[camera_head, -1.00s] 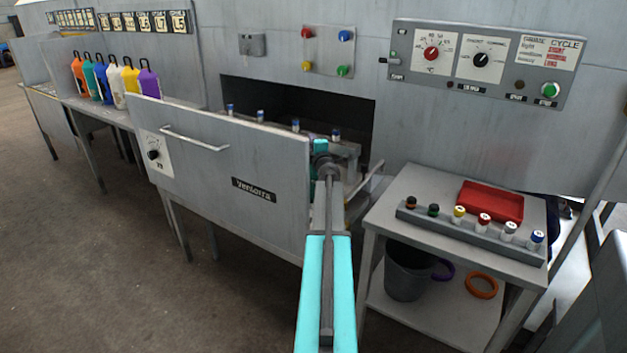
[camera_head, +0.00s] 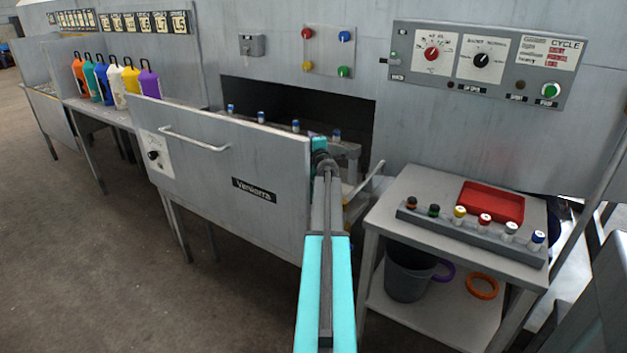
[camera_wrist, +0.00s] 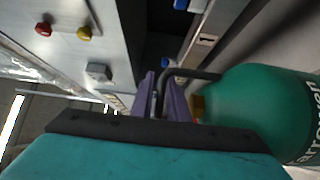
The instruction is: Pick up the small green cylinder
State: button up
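A green cylinder (camera_wrist: 255,110) with white lettering fills the right side of the wrist view, very close. A dark bent handle (camera_wrist: 195,74) runs from its end toward my gripper (camera_wrist: 162,98). The two purple fingers flank the handle bar; whether they grip it is not clear. A small brass-coloured part (camera_wrist: 198,105) shows at the cylinder's end. In the head view my arm reaches to the machine opening beside the grey door, and its end hides the fingers. I cannot make out this cylinder there.
The grey door panel (camera_head: 225,170) stands close left of my arm. Several small blue-topped cylinders stand by the dark opening (camera_head: 275,102). A side table (camera_head: 420,182) with a red tray (camera_head: 491,202) is at right. Coloured bottles (camera_head: 115,82) stand in a row at far left.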

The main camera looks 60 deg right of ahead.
grip_shut()
dwell(1.1)
jog(key=shift+r, duration=0.1)
jog(key=shift+r, duration=0.1)
notch_tip(320, 180, up, 10)
jog(key=p, duration=0.5)
dwell(0.5)
jog(key=shift+p, duration=0.3)
dwell(0.4)
